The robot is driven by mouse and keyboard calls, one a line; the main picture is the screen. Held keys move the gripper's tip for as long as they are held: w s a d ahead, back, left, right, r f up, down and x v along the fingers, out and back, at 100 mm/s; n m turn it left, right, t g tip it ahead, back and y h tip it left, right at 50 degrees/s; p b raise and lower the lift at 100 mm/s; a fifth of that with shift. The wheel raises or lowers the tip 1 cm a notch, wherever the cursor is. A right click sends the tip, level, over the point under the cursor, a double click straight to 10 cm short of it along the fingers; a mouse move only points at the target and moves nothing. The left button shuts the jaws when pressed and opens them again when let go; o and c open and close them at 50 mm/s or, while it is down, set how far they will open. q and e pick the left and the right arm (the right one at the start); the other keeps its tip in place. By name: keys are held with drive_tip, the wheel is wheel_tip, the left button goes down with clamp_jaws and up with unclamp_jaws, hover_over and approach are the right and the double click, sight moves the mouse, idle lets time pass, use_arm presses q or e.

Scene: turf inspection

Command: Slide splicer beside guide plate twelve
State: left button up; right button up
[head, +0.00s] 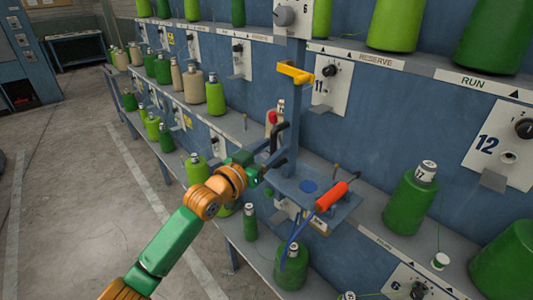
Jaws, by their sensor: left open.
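Guide plate twelve (500,143) is a pale plate marked 12 with a black knob, on the blue frame at the far right. What looks like the splicer is a blue carriage (310,187) on the ledge, left of plate twelve and below plate 11. It has a blue post, a yellow hook (296,73), a black handle (278,146) and a red-orange grip (331,196) with a blue hose. My left gripper (262,168) is open, close to the black handle on its left side. I cannot tell whether they touch. My right gripper is not in view.
A green cone (411,200) marked 17 stands on the ledge between the carriage and the right side. A larger green cone (507,262) stands at the lower right. Plate 11 (331,84) is behind the carriage. Open concrete floor (70,200) lies left.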

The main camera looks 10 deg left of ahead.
use_arm(q)
drive_tip(key=b+v, duration=0.1)
drive_tip(key=v, duration=0.4)
drive_tip(key=shift+s, duration=0.3)
drive_tip(key=s+a+f+n+g+y, duration=0.1)
drive_tip(key=a+f+n+g+y, duration=0.15)
drive_tip(key=f, duration=1.05)
drive_tip(key=a+f+n+g+y, duration=0.1)
drive_tip(key=a+f+y, duration=0.25)
drive_tip(key=f, duration=0.85)
drive_tip(key=s+a+f+g+y, duration=0.1)
drive_tip(key=s+a+f+g, duration=0.1)
drive_tip(key=s+f, duration=0.4)
drive_tip(key=s+a+f+g, duration=0.15)
drive_tip(key=s+f, duration=0.25)
drive_tip(key=f, duration=0.5)
drive_tip(key=s+f+g, duration=0.2)
drive_tip(key=s+f, duration=0.3)
drive_tip(key=s, duration=0.6)
drive_tip(key=s+f+g, duration=0.3)
drive_tip(key=s+f, duration=0.2)
drive_tip(key=s, duration=0.6)
drive_tip(key=s+d+f+g+y, duration=0.1)
drive_tip(key=s+f+g, duration=0.2)
drive_tip(key=s, duration=0.8)
wheel_tip(320, 180, down, 3)
drive_tip(key=shift+s+r, duration=0.1)
drive_tip(key=shift+s, duration=0.2)
